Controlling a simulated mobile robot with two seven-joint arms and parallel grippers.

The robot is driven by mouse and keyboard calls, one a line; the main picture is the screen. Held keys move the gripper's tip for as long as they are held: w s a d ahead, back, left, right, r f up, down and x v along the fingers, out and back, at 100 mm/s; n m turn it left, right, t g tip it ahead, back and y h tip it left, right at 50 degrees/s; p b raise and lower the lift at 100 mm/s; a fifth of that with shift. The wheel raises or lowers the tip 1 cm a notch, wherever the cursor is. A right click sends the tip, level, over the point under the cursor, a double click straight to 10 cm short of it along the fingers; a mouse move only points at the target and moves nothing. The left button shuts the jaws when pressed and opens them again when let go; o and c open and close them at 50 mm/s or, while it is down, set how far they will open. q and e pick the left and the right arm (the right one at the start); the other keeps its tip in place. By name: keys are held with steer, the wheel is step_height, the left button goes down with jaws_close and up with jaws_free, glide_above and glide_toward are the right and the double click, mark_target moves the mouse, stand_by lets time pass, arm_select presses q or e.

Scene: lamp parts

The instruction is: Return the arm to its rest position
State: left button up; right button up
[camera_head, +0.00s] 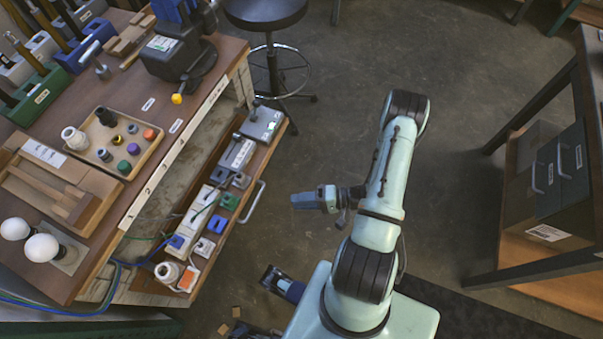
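My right arm rises from my pale green body at the bottom and bends back. Its gripper (303,201) hangs over the floor, right of the open drawer, with its blue fingers pointing left. It touches nothing and no object shows in it. I see the fingers from the side, so their gap is hidden. A dark blue and black part low in the picture looks like my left gripper (270,278). It is partly hidden by my body, and its finger gap is unclear. Two white bulbs (41,248) stand at the workbench's lower left.
The wooden workbench (215,75) holds a parts tray (149,156) and a vise (177,52). Its open drawer (262,165) holds electrical parts. A stool (265,13) stands behind. A dark cabinet (560,175) stands under the right table. The floor around the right arm is clear.

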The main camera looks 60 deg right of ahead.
stand_by(0.4)
steer(key=w+a+f+n+g+h+p, duration=0.2)
steer(key=w+a+f+n+g+p, duration=0.25)
steer(key=w+a+g+p, duration=0.35)
steer(key=s+a+r+n+g+h+p, duration=0.1)
steer(key=s+a+n+g, duration=0.4)
steer(key=s+a, duration=0.5)
steer(key=shift+a+r+g+h+p, duration=0.3)
steer(key=shift+a+r+g+p, duration=0.6)
steer(key=shift+a+g+p, duration=0.15)
